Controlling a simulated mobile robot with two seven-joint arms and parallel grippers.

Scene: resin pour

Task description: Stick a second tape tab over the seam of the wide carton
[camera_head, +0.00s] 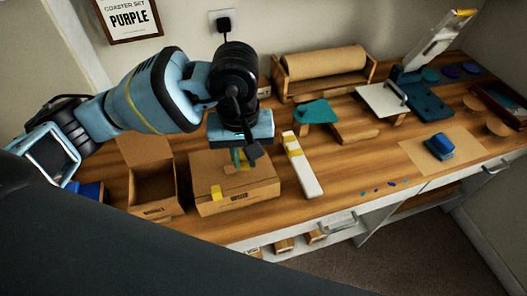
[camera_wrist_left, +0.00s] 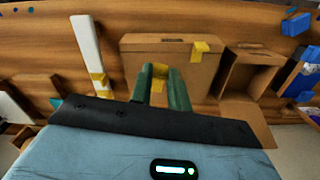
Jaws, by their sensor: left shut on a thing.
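The wide carton (camera_head: 262,190) is a closed brown box on the bench, seen also in the left wrist view (camera_wrist_left: 136,64). One yellow tape tab (camera_head: 216,192) is on it near its left front edge; it shows in the left wrist view (camera_wrist_left: 199,49). My left gripper (camera_head: 243,158), with green fingers, is over the carton. It is shut on another yellow tape tab (camera_wrist_left: 160,71). I cannot tell if this tab touches the carton. A white strip (camera_head: 304,172) with yellow tape on it lies right of the carton. My right gripper is not in view.
An open brown carton (camera_head: 152,180) stands close on the left. A brown paper roll (camera_head: 325,62) in a wooden holder is at the back. A blue block (camera_head: 440,147) sits on a paper sheet at the right. The bench's front edge runs close before the carton.

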